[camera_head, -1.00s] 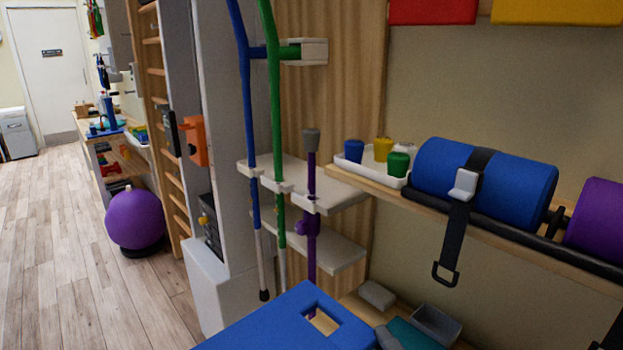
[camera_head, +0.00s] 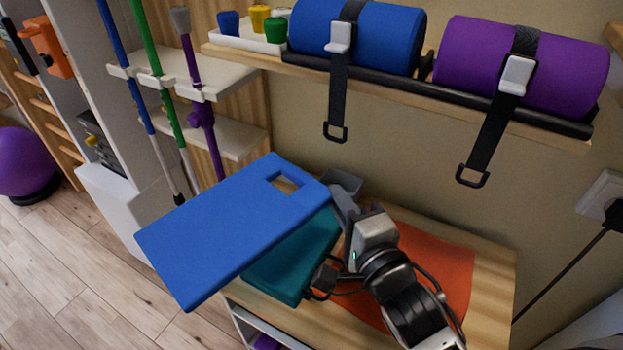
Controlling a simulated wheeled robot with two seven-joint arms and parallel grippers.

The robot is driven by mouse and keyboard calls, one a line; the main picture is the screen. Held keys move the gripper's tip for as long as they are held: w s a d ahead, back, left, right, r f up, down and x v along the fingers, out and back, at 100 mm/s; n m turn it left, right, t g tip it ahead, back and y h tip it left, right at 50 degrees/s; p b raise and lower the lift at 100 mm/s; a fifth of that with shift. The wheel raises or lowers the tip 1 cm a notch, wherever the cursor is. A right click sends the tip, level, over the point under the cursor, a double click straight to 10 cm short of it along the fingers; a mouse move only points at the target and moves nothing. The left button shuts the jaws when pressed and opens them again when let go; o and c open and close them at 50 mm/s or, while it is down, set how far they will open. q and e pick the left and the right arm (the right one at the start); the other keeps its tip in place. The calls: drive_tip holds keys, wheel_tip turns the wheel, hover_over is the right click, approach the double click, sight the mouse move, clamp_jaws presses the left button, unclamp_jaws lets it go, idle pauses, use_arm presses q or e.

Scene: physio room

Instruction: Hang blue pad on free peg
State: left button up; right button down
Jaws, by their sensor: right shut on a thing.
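The blue pad (camera_head: 225,232) is a flat slab with a rectangular cut-out near its far right end. It is held tilted above the low wooden bench in the middle of the view. My right gripper (camera_head: 334,215) is shut on the pad's right edge, close to the cut-out; its fingertips are partly hidden. No free peg can be made out in this view. My left gripper is not in view.
A teal pad (camera_head: 300,262) and an orange sheet (camera_head: 440,275) lie on the bench (camera_head: 492,290) below. Strapped blue (camera_head: 390,35) and purple (camera_head: 475,60) rolls sit on a wall shelf above.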

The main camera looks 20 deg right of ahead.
sight(316, 195)
drive_tip(key=w+n+y, duration=0.1)
drive_tip(key=w+a+f+y, duration=0.1)
drive_tip(key=shift+w+a+f+n+g+y, duration=0.1)
drive_tip(key=shift+w+a+n+g+y, duration=0.2)
drive_tip(key=shift+w+n+y, duration=0.1)
drive_tip(key=shift+w+a+n+y, duration=0.25)
drive_tip(key=shift+w+n+y, duration=0.1)
drive_tip(key=shift+w+y, duration=0.15)
drive_tip(key=shift+w+a+n+y, duration=0.2)
drive_tip(key=shift+w+n+y, duration=0.2)
drive_tip(key=shift+y, duration=0.2)
